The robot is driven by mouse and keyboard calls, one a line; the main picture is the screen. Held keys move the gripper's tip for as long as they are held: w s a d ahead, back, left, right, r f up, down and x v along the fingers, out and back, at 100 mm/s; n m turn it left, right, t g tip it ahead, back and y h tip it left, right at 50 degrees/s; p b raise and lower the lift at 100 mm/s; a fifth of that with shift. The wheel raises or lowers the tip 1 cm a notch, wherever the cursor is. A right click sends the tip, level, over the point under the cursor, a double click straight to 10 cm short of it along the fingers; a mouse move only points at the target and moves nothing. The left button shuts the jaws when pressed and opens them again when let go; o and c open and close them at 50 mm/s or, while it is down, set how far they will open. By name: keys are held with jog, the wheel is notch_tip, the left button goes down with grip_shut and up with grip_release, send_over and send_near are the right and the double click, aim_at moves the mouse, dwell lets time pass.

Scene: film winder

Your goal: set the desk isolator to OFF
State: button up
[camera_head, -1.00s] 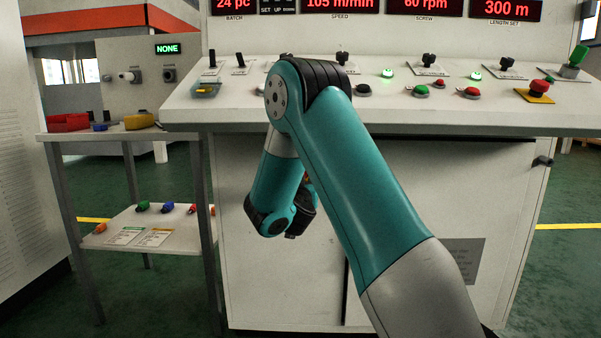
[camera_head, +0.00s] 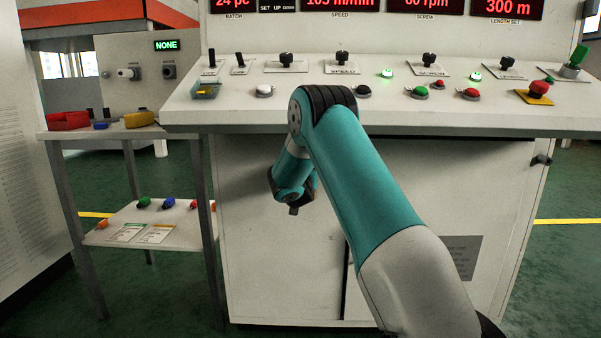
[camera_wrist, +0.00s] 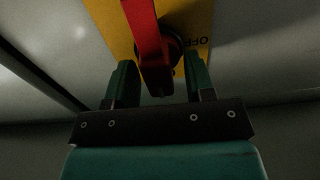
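The desk isolator shows in the wrist view as a red lever handle (camera_wrist: 149,38) on a dark round hub, over a yellow plate (camera_wrist: 112,22). The plate carries the word OFF, upside down in this view, to the right of the handle. My gripper (camera_wrist: 160,72) is open, with one green finger on each side of the handle's near end and visible gaps between. The handle looks nearly upright in the picture, leaning slightly. In the head view my arm hides the isolator, and my gripper's fingers cannot be made out.
The sloped desk panel (camera_head: 330,108) above carries knobs, buttons and a red emergency stop on a yellow base (camera_head: 537,90). A side table (camera_head: 88,136) at left holds a red bin and a yellow item. The lower shelf (camera_head: 180,238) holds coloured parts and cards.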

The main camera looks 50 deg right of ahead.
jog(key=c, duration=0.5)
jog(key=n+p, duration=0.1)
jog(key=n, duration=0.3)
jog(key=n+p, duration=0.1)
jog(key=n, duration=0.1)
jog(key=shift+w+a+n+p, duration=0.2)
jog(key=shift+w+n+p, duration=0.05)
jog(key=shift+n+p, duration=0.1)
jog(key=n+p, duration=0.1)
jog(key=n, duration=0.2)
jog(key=n+p, duration=0.2)
jog(key=n, duration=0.1)
jog(key=shift+w+a+f+n+p, duration=0.1)
jog(key=shift+f+n+p, duration=0.05)
jog(key=shift+n+p, duration=0.15)
jog(key=n+p, duration=0.2)
jog(key=n, duration=0.2)
jog(key=shift+f+n+p, duration=0.25)
jog(key=shift+f+p, duration=0.05)
jog(key=shift+p, duration=0.1)
